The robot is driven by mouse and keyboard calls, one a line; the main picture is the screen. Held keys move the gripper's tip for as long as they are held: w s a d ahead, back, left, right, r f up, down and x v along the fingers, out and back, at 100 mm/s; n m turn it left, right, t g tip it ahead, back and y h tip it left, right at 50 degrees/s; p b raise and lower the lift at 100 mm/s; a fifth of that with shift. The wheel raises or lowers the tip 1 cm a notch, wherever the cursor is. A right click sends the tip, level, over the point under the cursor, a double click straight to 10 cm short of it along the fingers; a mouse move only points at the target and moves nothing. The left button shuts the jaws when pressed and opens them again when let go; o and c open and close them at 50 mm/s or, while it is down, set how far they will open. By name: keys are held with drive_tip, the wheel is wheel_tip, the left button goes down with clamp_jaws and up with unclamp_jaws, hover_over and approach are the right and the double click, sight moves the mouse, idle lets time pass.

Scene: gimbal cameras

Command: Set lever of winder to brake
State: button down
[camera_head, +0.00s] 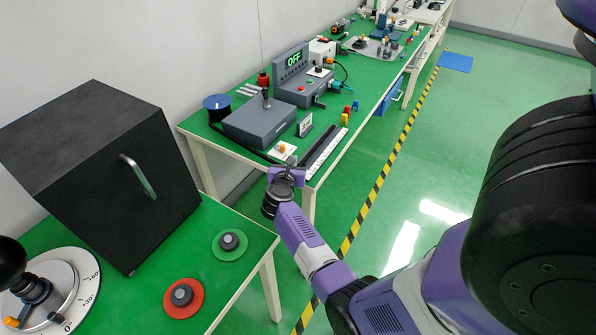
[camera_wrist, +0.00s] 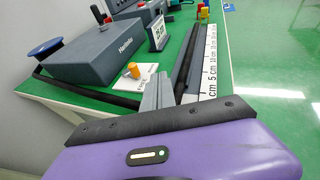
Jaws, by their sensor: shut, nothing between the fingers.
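A grey box (camera_head: 258,124) with an upright dark lever (camera_head: 266,98) on top stands on the green table; it looks like the winder, though I cannot read its markings. A blue spool (camera_head: 216,103) sits at its left. The box also shows in the wrist view (camera_wrist: 110,48), with the lever's base at the top edge. My gripper (camera_head: 286,170) is at the near end of this table, in front of the box and apart from the lever. In the wrist view its grey fingers (camera_wrist: 158,92) are shut and empty.
A white plate with an orange knob (camera_wrist: 134,72) lies close to my fingers. A small display sign (camera_head: 304,124) stands right of the box. A ruler (camera_head: 326,152) and dark bar lie along the table's right edge. A device reading OFF (camera_head: 294,62) stands behind.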

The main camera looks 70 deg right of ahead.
drive_tip(key=s+a+r, duration=0.2)
drive_tip(key=s+a, duration=0.1)
drive_tip(key=a, duration=0.2)
drive_tip(key=shift+s+a, duration=0.25)
drive_tip(key=shift+a, duration=0.15)
